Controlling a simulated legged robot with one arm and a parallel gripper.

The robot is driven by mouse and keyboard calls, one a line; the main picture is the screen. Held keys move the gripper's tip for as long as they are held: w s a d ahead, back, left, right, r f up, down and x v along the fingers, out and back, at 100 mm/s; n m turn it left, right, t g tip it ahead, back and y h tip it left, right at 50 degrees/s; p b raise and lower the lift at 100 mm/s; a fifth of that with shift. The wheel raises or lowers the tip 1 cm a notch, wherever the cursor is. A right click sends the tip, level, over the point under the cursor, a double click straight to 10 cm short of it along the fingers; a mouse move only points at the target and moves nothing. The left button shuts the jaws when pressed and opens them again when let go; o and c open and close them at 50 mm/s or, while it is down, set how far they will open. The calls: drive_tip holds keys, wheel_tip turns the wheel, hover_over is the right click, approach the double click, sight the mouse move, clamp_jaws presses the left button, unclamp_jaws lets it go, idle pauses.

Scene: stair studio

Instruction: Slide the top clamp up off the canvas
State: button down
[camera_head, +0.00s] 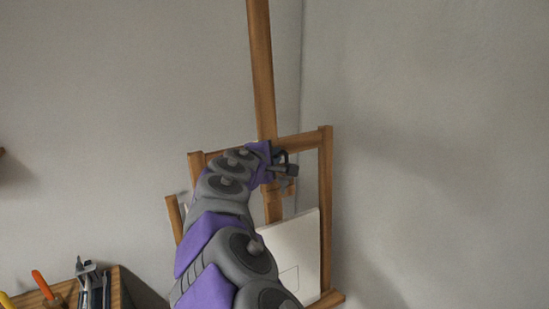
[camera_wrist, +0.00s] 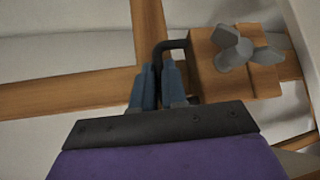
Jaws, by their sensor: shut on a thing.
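The top clamp is a wooden block with a grey wing knob and a black bent handle. In the wrist view the clamp (camera_wrist: 230,72) is just right of my gripper (camera_wrist: 160,85), whose blue-grey fingers are closed on the black handle. In the head view my gripper (camera_head: 282,166) is at the easel's mast, and the clamp (camera_head: 289,187) shows partly beside and below it. The white canvas (camera_head: 294,250) stands on the easel lower down, its left part hidden by my arm. The clamp appears above the canvas's top edge, with a gap between them.
The wooden easel has a tall mast (camera_head: 261,65), a crossbar (camera_head: 300,141) and a right side post (camera_head: 326,220). Grey walls meet in a corner close behind it. A wooden box (camera_head: 115,287) with tools is at lower left. The space around the upper mast is clear.

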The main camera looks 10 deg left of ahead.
drive_tip(key=shift+a, duration=0.1)
drive_tip(key=c, duration=1.6)
unclamp_jaws()
drive_tip(key=shift+c, duration=0.2)
drive_tip(key=o, duration=0.5)
drive_tip(key=shift+s+a, duration=0.1)
drive_tip(key=shift+a, duration=0.15)
drive_tip(key=shift+d, duration=0.25)
